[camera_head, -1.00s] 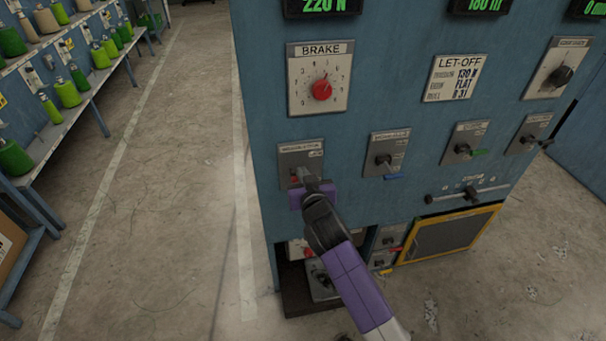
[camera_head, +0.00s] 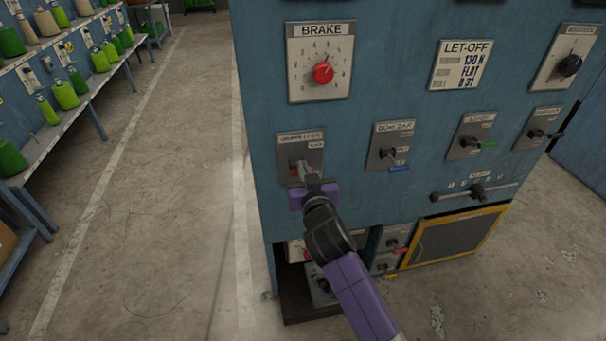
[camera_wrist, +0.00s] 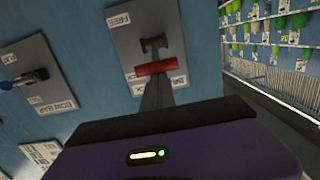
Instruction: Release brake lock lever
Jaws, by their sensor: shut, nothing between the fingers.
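The brake lock lever, with a red handle (camera_head: 294,168), is on the grey plate (camera_head: 300,150) at the lower left of the blue panel. In the wrist view its red handle (camera_wrist: 155,68) lies across the plate (camera_wrist: 150,42), below a dark pivot. My gripper (camera_head: 306,172) is at this lever and partly hides it in the head view. In the wrist view my fingers (camera_wrist: 157,90) are shut together, with their tips at the red handle. Nothing is held between them. I cannot tell whether the tips touch the handle.
A red brake dial (camera_head: 322,74) is above the lever. A lever with a blue handle (camera_head: 399,168) and one with a green handle (camera_head: 488,143) are to the right. A yellow-framed box (camera_head: 455,243) is lower right. The floor left of the machine is clear.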

